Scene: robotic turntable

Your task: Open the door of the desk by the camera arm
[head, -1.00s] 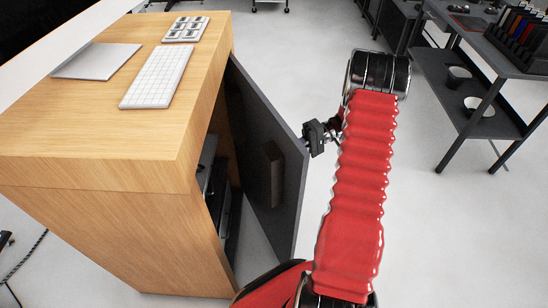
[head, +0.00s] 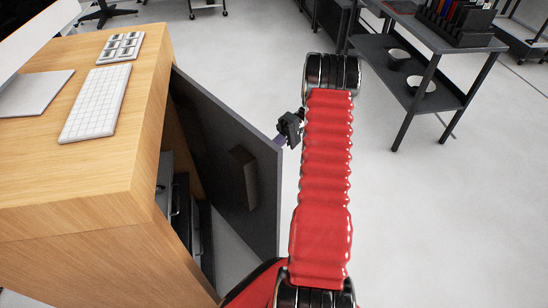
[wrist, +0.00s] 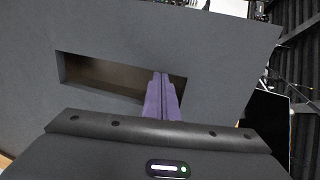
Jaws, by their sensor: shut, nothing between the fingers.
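The desk (head: 75,215) has a pale wooden top and side and stands at the left in the head view. Its dark grey door (head: 215,135) stands partly open, swung out to the right, with a brown block (head: 243,178) on its inner face. In the wrist view, the door panel (wrist: 120,30) fills most of the picture and has a rectangular recess (wrist: 90,76). My gripper (head: 281,139) is at the door's free edge in the head view. Its purple fingers (wrist: 161,76) are shut and empty, overlapping the recess's right part. Whether they touch the door is unclear.
A keyboard (head: 95,103), a small key pad (head: 121,47) and a grey flat pad (head: 32,95) lie on the desk. Dark equipment (head: 178,205) shows inside. A dark shelf table (head: 430,85) stands at the back right. The floor right of my arm is clear.

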